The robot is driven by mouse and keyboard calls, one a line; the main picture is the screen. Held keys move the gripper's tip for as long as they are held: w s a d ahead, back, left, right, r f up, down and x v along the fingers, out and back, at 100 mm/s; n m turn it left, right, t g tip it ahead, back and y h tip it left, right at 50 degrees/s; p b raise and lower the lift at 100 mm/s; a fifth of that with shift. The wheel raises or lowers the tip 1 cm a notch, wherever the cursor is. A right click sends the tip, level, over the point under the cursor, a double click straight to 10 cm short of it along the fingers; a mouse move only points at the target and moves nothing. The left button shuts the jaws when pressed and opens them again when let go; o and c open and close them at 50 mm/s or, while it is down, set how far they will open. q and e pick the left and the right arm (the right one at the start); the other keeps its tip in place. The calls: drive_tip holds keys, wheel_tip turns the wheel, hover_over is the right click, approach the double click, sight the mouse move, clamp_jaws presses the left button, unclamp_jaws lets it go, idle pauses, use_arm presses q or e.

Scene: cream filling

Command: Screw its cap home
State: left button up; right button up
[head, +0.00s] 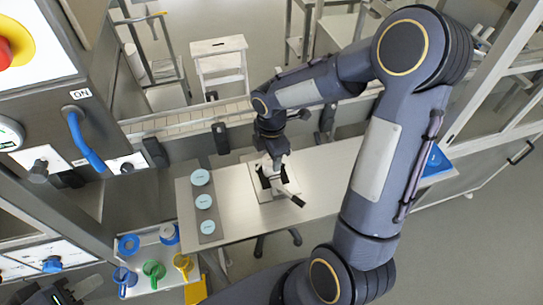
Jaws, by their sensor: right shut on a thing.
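My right gripper (271,182) points down over a pale square plate (289,193) on the long table. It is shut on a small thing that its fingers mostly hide. I cannot make out the cap, its threads or how it sits. Three round, light-blue-topped containers (204,201) stand in a row on a grey strip to the left of the plate, apart from the gripper. My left gripper (62,293) shows only in part at the bottom left corner, away from the table. I cannot tell its jaw state.
A small side stand (142,262) holds blue, green and yellow ring-like items. A control panel (60,115) with a blue lever and a red button rises at the left. A blue item (437,161) lies at the table's right end. The table (323,177) is clear right of the plate.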

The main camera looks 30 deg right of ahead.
drive_tip(key=shift+f+m, duration=0.15)
drive_tip(key=shift+m, duration=0.55)
drive_tip(key=shift+m+b, duration=0.5)
drive_tip(key=shift+m, duration=0.7)
drive_tip(key=shift+c, duration=1.4)
drive_tip(key=o, duration=1.3)
drive_tip(key=shift+o, duration=0.2)
wheel_tip(320, 180, up, 7)
drive_tip(key=shift+r, duration=0.55)
drive_tip(key=shift+s, duration=0.1)
